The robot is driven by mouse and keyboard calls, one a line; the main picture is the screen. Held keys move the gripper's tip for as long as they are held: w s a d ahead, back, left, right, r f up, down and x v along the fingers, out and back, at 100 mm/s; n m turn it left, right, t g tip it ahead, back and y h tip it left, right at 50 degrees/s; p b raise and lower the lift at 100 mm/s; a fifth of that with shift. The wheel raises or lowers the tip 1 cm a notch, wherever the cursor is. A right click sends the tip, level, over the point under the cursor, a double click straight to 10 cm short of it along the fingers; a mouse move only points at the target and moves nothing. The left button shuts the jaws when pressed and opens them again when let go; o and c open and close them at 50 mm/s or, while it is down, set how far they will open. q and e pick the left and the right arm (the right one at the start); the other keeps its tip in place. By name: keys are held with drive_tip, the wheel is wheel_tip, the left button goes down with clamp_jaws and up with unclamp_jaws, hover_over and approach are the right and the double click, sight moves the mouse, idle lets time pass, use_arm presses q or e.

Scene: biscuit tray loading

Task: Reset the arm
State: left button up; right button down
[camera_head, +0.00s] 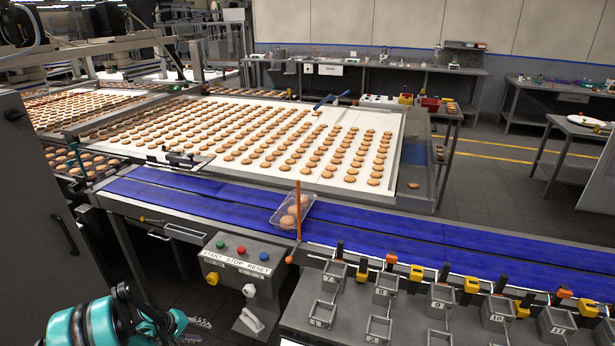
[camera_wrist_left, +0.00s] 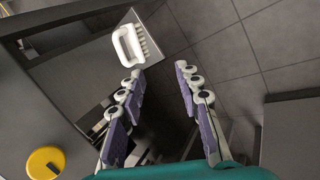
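My left gripper (camera_head: 160,325) is at the lower left of the head view, low in front of the conveyor and mostly cut off by the bottom edge. In the left wrist view its two padded fingers (camera_wrist_left: 160,100) are apart with nothing between them, over dark floor and machine frame. My right gripper is not in view. A clear plastic tray (camera_head: 276,218) with several biscuits (camera_head: 293,212) stands on the blue conveyor (camera_head: 370,228), next to an upright orange bar (camera_head: 298,210). No gripper touches the tray.
A control box (camera_head: 237,262) with start, stop and reset buttons hangs at the conveyor's front edge. A numbered metal panel (camera_head: 345,320) lies to its right. Rows of biscuits cover the white belt (camera_head: 390,150) behind. A white handle (camera_wrist_left: 128,45) shows near my left fingers.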

use_arm(q)
drive_tip(key=s+d+r+m+y, duration=0.1)
drive_tip(key=s+d+r, duration=0.25)
drive_tip(key=r, duration=0.35)
drive_tip(key=s+d+r+m+y, duration=0.15)
drive_tip(key=d+r, duration=0.25)
drive_tip(key=r, duration=0.4)
drive_tip(key=s+d+r+m, duration=0.2)
drive_tip(key=s+d+r, duration=0.1)
drive_tip(key=r, duration=0.4)
drive_tip(key=s+d+r+m+t+y, duration=0.1)
drive_tip(key=s+d+r+m, duration=0.1)
drive_tip(key=s, duration=0.7)
drive_tip(key=s+d+r+m+t+y, duration=0.1)
drive_tip(key=s+d+r, duration=0.3)
drive_tip(key=s, duration=0.5)
drive_tip(key=shift+s+d+m, duration=0.35)
drive_tip(key=shift+d+m, duration=0.25)
drive_tip(key=shift+m, duration=0.25)
